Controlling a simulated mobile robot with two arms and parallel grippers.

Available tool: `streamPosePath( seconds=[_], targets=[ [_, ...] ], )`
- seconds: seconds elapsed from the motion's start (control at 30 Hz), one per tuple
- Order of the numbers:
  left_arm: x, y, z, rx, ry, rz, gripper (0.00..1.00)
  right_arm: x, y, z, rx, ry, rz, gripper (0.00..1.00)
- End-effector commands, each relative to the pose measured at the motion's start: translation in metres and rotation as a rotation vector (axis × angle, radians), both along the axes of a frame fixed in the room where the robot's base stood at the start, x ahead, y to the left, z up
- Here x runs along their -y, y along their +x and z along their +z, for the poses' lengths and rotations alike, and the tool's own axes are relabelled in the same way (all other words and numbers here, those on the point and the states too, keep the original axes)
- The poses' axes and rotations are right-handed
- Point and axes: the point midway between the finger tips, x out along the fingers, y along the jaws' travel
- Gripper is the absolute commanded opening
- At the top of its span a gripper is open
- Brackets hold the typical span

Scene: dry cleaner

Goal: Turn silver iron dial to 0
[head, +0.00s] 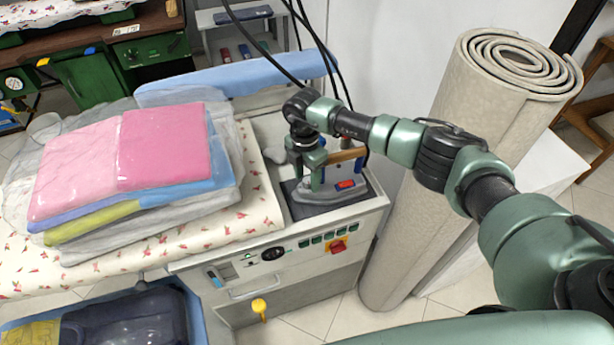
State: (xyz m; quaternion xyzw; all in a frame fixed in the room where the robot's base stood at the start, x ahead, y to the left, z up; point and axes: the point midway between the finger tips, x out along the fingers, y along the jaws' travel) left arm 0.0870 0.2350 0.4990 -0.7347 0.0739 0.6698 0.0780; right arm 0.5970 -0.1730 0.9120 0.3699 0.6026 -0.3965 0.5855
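The silver iron (350,193) stands on a dark rest on the right side of the ironing station's top. It has a wooden handle (346,156) and a red part low on its side. My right gripper (316,182) points down at the left part of the iron, close to or touching it, left of the handle. Its fingertips are small and partly merge with the iron, so I cannot tell whether they are open or shut. The dial is not clearly visible; the gripper covers that part of the iron. My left gripper is not in view.
Folded pink, blue and yellow fabrics (120,160) in clear wrap lie on the floral ironing board (262,205). A rolled beige carpet (440,160) stands to the right. Black cables hang behind the iron. A control panel with a red-yellow switch (338,246) is on the station's front.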

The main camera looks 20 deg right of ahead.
Motion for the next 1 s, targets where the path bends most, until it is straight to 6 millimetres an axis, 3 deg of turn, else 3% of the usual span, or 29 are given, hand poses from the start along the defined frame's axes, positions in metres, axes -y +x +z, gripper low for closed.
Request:
streamPosePath(
  seconds=[0.17,0.6,1.0],
  targets=[
    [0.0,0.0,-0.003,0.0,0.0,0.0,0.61,0.0,0.001,0.006,0.0,0.0,0.0,0.49],
    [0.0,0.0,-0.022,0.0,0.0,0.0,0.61,-0.001,0.003,0.07,0.001,0.0,0.0,0.49],
    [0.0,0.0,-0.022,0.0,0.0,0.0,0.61,-0.002,0.003,0.078,0.0,0.0,0.0,0.49]
  ],
)
